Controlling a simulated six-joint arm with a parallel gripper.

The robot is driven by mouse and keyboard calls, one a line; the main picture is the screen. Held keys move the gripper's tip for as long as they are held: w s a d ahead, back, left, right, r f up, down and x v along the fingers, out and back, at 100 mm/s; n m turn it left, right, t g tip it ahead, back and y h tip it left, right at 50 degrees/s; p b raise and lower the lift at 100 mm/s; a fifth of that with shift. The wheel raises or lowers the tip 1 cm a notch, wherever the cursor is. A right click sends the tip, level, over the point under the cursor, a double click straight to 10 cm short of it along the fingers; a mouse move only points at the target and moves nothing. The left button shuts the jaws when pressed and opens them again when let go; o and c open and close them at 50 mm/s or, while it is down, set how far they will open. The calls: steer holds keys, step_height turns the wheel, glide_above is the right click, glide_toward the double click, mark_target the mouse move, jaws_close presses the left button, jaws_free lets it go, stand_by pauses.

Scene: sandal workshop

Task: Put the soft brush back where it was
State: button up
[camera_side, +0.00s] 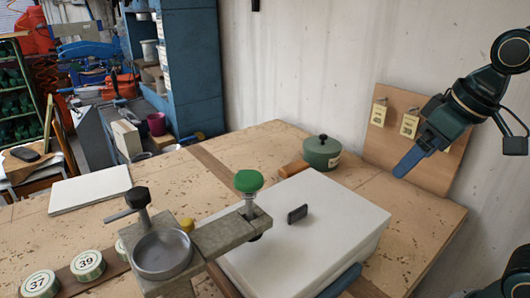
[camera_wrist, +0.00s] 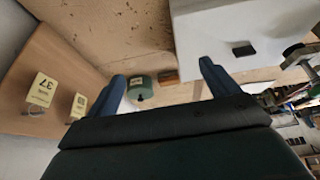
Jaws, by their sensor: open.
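I cannot make out a soft brush for certain in either view. A small dark block (camera_side: 297,214) is on the white slab (camera_side: 345,200); it also shows in the wrist view (camera_wrist: 244,50). A brown wooden piece (camera_side: 293,169) lies beside the green lidded pot (camera_side: 321,151); I cannot tell whether it is a handle or a separate thing. My gripper (camera_side: 410,162) is open and empty, in the air at the right, in front of the leaning board. In the wrist view the pot (camera_wrist: 140,88) and the wooden piece (camera_wrist: 168,76) show between its fingers.
A wooden board (camera_side: 425,150) with several pale tags leans on the wall. A metal clamp fixture (camera_side: 215,235) with a green knob (camera_side: 249,181) and a round cup (camera_side: 161,254) stands in front. Numbered tins (camera_side: 88,265) stand at the front left. The bench's far left has free room.

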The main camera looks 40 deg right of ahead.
steer(key=shift+t, duration=0.4)
steer(key=s+f, duration=0.2)
steer(key=s, duration=0.1)
steer(key=s+f, duration=0.1)
steer(key=s, duration=0.1)
steer(key=shift+w, duration=0.1)
stand_by(1.3)
